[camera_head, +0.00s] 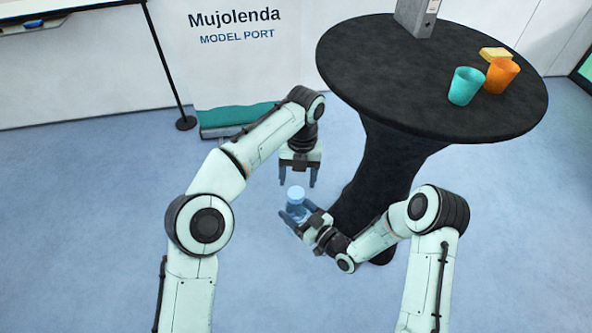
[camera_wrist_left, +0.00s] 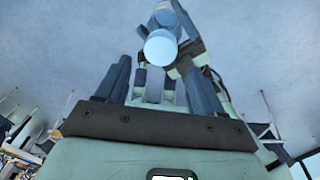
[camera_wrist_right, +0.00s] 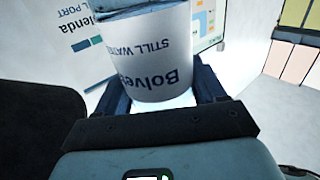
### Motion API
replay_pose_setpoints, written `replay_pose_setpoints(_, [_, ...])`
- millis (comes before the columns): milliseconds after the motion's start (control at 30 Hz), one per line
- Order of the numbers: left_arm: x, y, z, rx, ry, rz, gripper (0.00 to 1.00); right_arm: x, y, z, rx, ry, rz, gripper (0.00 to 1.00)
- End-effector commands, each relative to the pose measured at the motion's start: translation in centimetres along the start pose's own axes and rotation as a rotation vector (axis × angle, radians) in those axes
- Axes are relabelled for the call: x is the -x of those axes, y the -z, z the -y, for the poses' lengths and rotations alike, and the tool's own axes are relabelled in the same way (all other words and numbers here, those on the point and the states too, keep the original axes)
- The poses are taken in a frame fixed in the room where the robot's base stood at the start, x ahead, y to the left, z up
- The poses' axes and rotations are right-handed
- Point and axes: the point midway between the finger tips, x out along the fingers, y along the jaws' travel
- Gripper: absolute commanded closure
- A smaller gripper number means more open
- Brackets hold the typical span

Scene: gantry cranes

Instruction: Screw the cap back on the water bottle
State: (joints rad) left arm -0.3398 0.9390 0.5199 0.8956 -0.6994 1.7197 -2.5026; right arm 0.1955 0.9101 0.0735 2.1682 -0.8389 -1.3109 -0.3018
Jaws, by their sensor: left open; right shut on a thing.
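The water bottle (camera_head: 296,194) is held in my right gripper (camera_head: 297,211), with its pale blue top upward. In the right wrist view, its white label (camera_wrist_right: 150,55) reads "Bolve… STILL WATER" upside down between the fingers. My left gripper (camera_head: 298,184) is open just above the bottle, fingers pointing down. In the left wrist view, a round light-blue cap (camera_wrist_left: 160,47) shows at the bottle's near end, by the open fingertips. It appears to sit on the bottle; I cannot tell how tightly. No grip on it shows.
A round table with a black cover (camera_head: 400,100) stands at the back right. It bears a teal cup (camera_head: 465,86), an orange cup (camera_head: 502,76), a yellow block (camera_head: 496,54) and a grey binder (camera_head: 418,17). A thin black stand (camera_head: 186,122) is at the left.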

Motion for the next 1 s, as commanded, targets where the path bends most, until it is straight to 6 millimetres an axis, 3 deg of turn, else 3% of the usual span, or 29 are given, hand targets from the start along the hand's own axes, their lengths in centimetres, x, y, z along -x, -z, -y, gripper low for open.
replay_pose_setpoints(1000, [1.7, 0.6, 0.0, 2.402, 0.105, -0.001, 0.32, 0.0, 0.1, 0.0, 0.0, 0.0, -0.001, 1.0])
